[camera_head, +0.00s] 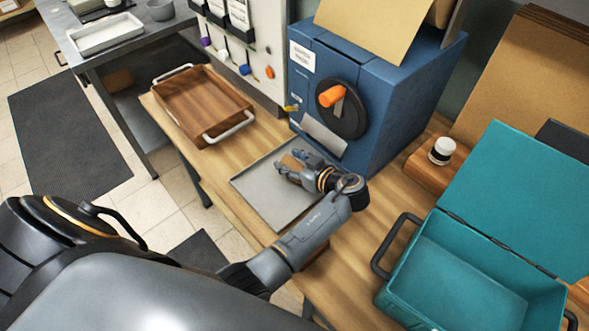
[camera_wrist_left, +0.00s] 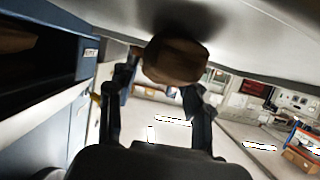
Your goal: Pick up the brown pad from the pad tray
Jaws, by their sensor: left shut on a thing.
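The brown pad (camera_head: 290,162) shows as a small tan patch at my left gripper's fingers in the head view, over the far part of the grey pad tray (camera_head: 262,198). My left gripper (camera_head: 294,166) reaches over the tray and is shut on the pad. In the left wrist view the brown pad (camera_wrist_left: 176,61) is between the two fingers of the left gripper (camera_wrist_left: 162,82), close to a pale grey surface with a dark shadow. I cannot tell whether the pad touches the tray. My right gripper is not in view.
A blue press-like box (camera_head: 378,95) with an orange-handled dial stands just behind the tray. A wooden tray (camera_head: 190,117) with metal handles lies to the left.

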